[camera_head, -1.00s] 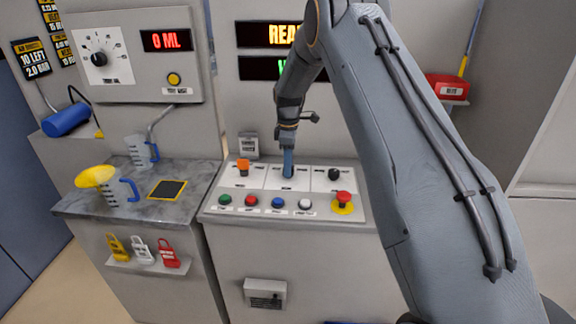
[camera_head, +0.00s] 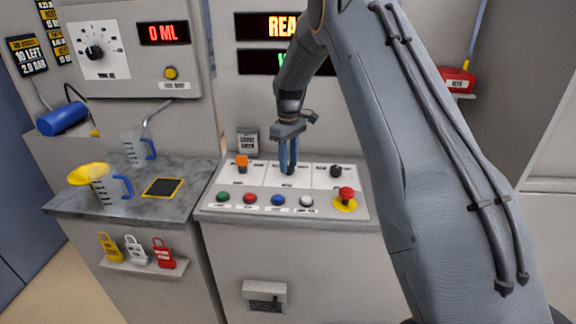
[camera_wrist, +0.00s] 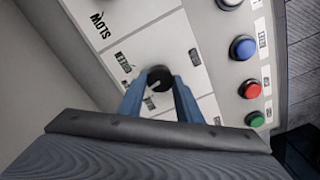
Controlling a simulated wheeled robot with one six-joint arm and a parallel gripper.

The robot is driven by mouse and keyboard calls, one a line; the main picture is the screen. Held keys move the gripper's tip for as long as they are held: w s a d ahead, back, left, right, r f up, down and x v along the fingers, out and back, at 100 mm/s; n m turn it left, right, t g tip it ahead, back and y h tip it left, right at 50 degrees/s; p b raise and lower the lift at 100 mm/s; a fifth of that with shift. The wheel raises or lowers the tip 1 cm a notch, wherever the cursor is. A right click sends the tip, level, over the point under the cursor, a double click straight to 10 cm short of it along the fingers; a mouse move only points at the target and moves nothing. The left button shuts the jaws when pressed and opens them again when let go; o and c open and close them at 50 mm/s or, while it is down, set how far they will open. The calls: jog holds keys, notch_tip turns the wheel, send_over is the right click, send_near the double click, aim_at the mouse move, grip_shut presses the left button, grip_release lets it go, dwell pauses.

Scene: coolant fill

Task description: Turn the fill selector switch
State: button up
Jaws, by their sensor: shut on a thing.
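The selector switch is a black round knob (camera_wrist: 160,76) with a pale pointer mark, in the middle white section of the sloped control panel (camera_head: 212,208). In the wrist view the two blue fingers of my gripper (camera_wrist: 157,92) lie on either side of the knob and grip it. In the head view my gripper (camera_head: 288,168) points down at the middle section, and its fingers mostly hide the knob. Small labels stand around the knob, too small to read surely.
An orange switch (camera_head: 242,161) stands left of my gripper and a black knob (camera_head: 336,171) right. In front are several push buttons, including a blue one (camera_head: 278,200), and a red emergency button (camera_head: 346,194). A jug (camera_head: 104,187) stands on the left counter.

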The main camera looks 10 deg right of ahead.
jog(key=m+b, duration=0.2)
jog(key=m, duration=0.3)
jog(key=shift+m, duration=0.3)
jog(key=m+b, duration=0.1)
jog(key=m, duration=0.4)
jog(key=shift+m, duration=0.3)
jog(key=o, duration=1)
jog(key=shift+o, duration=0.2)
jog(key=shift+r, duration=0.15)
jog(key=shift+r+b, duration=1.15)
jog(key=shift+r, duration=2.65)
jog(key=s+f+n, duration=0.1)
jog(key=s+f, duration=0.2)
jog(key=s, duration=0.9)
jog(key=s+f+n, duration=0.1)
jog(key=s+f, duration=0.2)
jog(key=s, duration=0.9)
jog(key=s+f+n, duration=0.1)
jog(key=s+f, duration=0.2)
jog(key=s, duration=0.9)
jog(key=shift+n+t, duration=0.4)
